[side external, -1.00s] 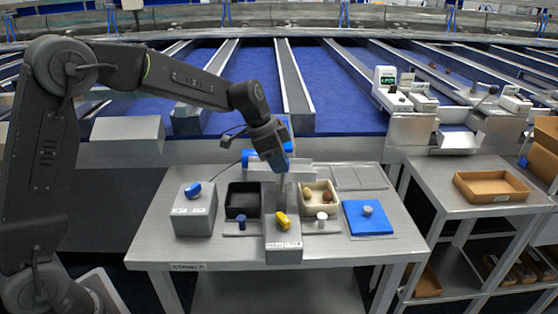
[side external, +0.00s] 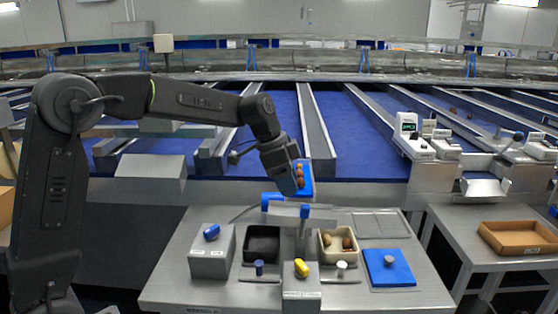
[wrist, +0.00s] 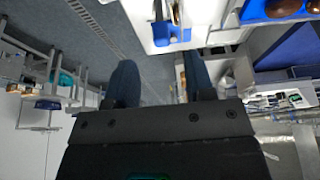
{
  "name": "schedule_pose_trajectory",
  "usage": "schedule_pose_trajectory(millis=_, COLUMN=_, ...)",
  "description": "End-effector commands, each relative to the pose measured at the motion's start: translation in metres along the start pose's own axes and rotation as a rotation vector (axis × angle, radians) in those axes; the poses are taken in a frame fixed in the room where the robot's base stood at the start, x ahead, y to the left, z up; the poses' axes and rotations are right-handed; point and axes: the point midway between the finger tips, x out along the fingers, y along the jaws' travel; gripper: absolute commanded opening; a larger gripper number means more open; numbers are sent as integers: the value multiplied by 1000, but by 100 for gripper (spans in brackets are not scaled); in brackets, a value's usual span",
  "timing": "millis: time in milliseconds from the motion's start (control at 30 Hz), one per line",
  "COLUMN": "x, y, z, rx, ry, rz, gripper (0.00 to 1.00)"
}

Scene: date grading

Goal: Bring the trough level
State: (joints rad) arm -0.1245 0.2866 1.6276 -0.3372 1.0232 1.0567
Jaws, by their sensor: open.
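A blue trough (side external: 307,172) holding several brown dates sits above the back edge of the workbench, partly hidden by my gripper. Its corner, with dates in it, also shows at the top right of the wrist view (wrist: 250,14). I cannot tell its exact tilt. Below it stands a pale grey support (side external: 285,212) with blue parts. My gripper (side external: 291,188) points down just left of the trough and above the support. In the wrist view my gripper (wrist: 160,78) is open with nothing between its fingers. Whether a finger touches the trough is unclear.
The bench (side external: 200,285) carries a grey box with a blue knob (side external: 212,232), a black bin (side external: 262,258), a cream bin with dates (side external: 353,257), a front box with a yellow knob (side external: 302,268), and a blue plate (side external: 378,275). A cardboard tray (side external: 520,252) lies on the right table.

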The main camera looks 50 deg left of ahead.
Motion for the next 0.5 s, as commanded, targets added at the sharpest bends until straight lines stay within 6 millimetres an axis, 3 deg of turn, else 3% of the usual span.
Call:
schedule_pose_trajectory(millis=200, x=-42, y=-1, z=0, rx=0, ry=0, rz=-3, gripper=49)
schedule_pose_trajectory(millis=500, x=-62, y=0, z=1, rx=-1, ry=-2, rz=1, gripper=49)
